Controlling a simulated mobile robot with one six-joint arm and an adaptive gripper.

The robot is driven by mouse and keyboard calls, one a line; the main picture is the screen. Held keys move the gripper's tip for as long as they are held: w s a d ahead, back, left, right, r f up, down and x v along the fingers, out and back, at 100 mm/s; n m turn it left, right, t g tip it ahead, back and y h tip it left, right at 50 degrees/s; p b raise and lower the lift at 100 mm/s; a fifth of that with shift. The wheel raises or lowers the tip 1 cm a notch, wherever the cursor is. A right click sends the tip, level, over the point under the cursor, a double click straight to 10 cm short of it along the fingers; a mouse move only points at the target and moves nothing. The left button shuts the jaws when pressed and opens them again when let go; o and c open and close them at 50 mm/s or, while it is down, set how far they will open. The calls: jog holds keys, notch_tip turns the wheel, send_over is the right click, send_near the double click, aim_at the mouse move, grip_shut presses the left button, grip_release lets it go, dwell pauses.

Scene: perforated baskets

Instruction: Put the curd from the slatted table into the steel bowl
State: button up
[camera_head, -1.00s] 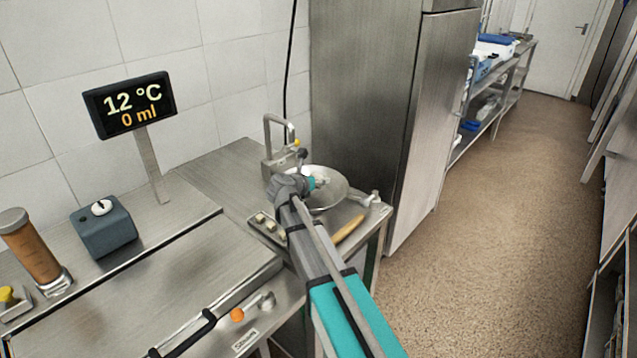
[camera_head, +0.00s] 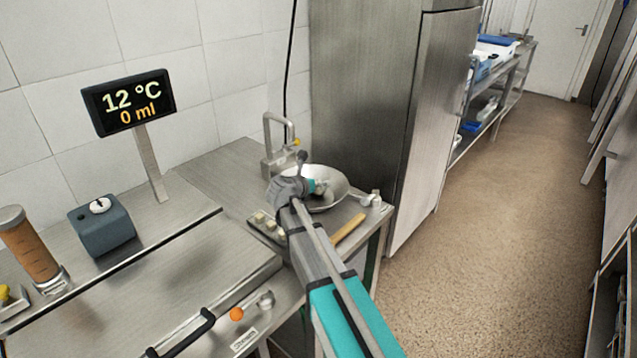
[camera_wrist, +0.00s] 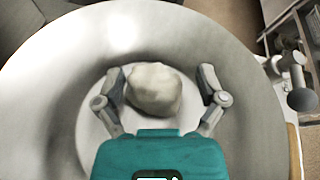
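The steel bowl (camera_head: 338,180) stands on the steel counter beside the tall cabinet. In the wrist view the bowl (camera_wrist: 50,100) fills most of the picture. A pale, rounded lump of curd (camera_wrist: 153,88) shows over the bowl's bottom, between my fingers. My gripper (camera_wrist: 162,82) is open, pointing down into the bowl. Its left finger is close against the curd's edge, and contact is unclear. A clear gap separates the right finger from the curd. In the head view my gripper (camera_head: 322,187) is over the bowl, and my wrist hides the bowl's left part.
A small tray with pale pieces (camera_head: 262,224) sits left of my arm. A wooden-coloured bar (camera_head: 348,230) lies to its right. A tap (camera_head: 278,140) stands behind the bowl. The tall steel cabinet (camera_head: 365,100) closes off the right side. The floor beyond is clear.

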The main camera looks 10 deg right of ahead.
jog(key=shift+r, duration=0.2)
dwell(0.4)
jog(key=shift+r+p, duration=0.45)
jog(key=shift+p, duration=0.2)
jog(key=shift+s+a+r, duration=0.2)
jog(key=shift+s, duration=0.05)
jog(key=p+v, duration=0.4)
jog(key=v, duration=0.7)
jog(key=shift+s+a, duration=0.15)
dwell(0.4)
